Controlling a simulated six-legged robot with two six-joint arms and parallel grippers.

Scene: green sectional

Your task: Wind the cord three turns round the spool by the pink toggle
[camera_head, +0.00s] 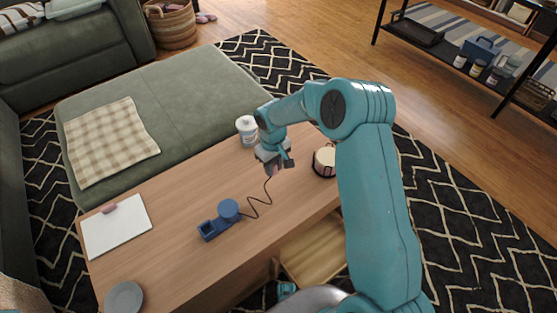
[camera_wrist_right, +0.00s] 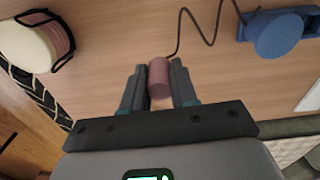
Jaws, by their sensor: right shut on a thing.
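The blue spool (camera_head: 229,208) stands on its blue base (camera_head: 209,230) on the wooden table; it also shows at the upper right of the right wrist view (camera_wrist_right: 278,37). A thin dark cord (camera_head: 254,205) runs in a zigzag from the spool to the pink toggle (camera_wrist_right: 158,77). No turns of cord can be made out on the spool. My right gripper (camera_head: 272,166) is shut on the toggle, to the upper right of the spool in the head view. The toggle sits between both fingers in the wrist view. My left gripper is not in view.
A white jar (camera_head: 247,131) stands behind my right gripper, and a cream and black container (camera_head: 325,160) stands to its right. A clipboard (camera_head: 117,225) and a grey plate (camera_head: 124,298) lie at the table's left. The table between clipboard and spool is clear.

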